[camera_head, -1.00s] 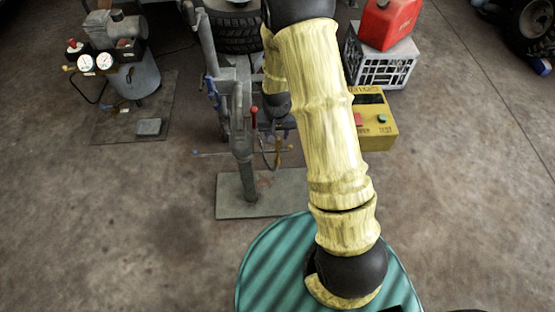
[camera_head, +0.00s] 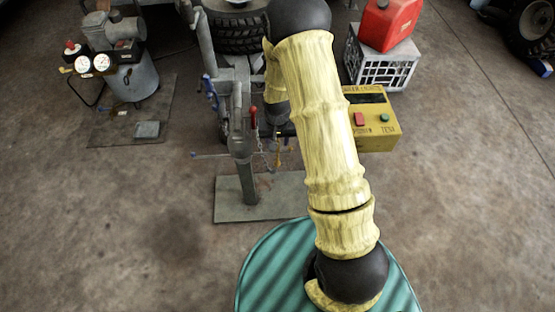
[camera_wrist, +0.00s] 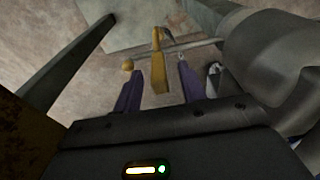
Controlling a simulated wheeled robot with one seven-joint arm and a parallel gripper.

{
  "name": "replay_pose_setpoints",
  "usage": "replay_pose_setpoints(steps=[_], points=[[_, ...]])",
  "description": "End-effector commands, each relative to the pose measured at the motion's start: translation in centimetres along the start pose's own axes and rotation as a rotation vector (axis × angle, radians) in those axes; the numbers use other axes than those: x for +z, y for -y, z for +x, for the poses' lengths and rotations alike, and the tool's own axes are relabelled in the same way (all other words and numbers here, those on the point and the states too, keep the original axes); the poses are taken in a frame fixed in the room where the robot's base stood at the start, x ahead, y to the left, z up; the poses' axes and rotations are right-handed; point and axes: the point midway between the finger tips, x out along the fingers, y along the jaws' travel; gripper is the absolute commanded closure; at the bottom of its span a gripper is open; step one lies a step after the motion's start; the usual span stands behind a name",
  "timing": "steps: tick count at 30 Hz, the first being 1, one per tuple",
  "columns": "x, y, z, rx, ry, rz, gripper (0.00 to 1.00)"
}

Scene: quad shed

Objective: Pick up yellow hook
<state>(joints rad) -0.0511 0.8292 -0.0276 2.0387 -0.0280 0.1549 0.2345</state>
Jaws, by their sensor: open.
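The yellow hook (camera_wrist: 158,68) hangs in the middle of the wrist view, its long flat body between the two purple fingers of my gripper (camera_wrist: 160,72). Gaps show on both sides of it, so the jaws are open and not closed on it. Its upper end is near a grey bar. In the head view the yellow hook (camera_head: 278,152) is a small strip beside the grey post, just below my wrist. My gripper is mostly hidden there by my arm.
A grey post with a red-handled lever (camera_head: 253,117) stands on a flat base plate (camera_head: 275,197). A yellow box with buttons (camera_head: 374,133), a white crate (camera_head: 385,68) and a red fuel can (camera_head: 389,22) are to the right. A compressor (camera_head: 135,72) is at left.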

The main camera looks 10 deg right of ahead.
Motion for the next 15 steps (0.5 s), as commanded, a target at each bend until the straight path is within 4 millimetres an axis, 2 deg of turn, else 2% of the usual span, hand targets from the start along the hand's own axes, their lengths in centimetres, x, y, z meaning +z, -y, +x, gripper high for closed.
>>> replay_pose_setpoints(steps=[11,15], points=[[0.02,-0.01,-0.04,0.0,0.001,0.001,0.61],[0.02,-0.03,-0.04,0.0,0.001,0.001,0.89]])
